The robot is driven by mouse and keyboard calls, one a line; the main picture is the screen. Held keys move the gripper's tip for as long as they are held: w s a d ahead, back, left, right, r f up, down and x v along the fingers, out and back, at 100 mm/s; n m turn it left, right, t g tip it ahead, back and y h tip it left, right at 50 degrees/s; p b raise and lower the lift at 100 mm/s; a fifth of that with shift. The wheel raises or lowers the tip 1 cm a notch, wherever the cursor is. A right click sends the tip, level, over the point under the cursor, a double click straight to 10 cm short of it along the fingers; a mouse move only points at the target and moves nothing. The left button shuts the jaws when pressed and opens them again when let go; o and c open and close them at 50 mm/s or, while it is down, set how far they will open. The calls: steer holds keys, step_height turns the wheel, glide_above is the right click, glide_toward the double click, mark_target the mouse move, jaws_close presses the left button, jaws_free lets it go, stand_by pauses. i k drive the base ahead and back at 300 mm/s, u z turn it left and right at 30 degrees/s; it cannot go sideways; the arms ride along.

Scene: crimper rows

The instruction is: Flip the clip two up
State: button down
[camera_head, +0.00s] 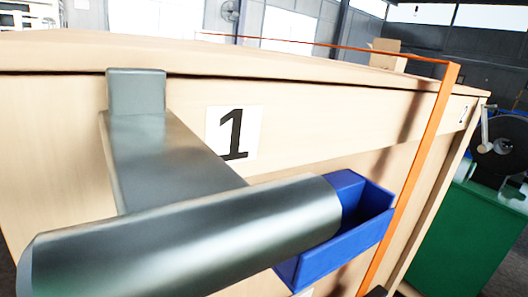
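A small label "2" (463,112) is on the wooden front at the far right. Just right of it is a small pale metal lever piece (487,132), which I take to be clip two. It is small, and I cannot tell its position clearly. Close in the foreground, beside a large label "1" (234,133), a big grey metal lever arm (165,155) hangs from a square mount, with a thick cylindrical handle (185,238) at its lower end. My gripper is not visible in this view.
A blue open bin (335,250) sits behind the handle's right end. A thin orange frame (422,160) stands right of it. A green cabinet (455,235) and a dark round reel (497,145) are at the right. A cardboard box (384,54) stands at the back.

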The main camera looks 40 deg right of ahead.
mark_target(486, 146)
steer(key=z, duration=1.8)
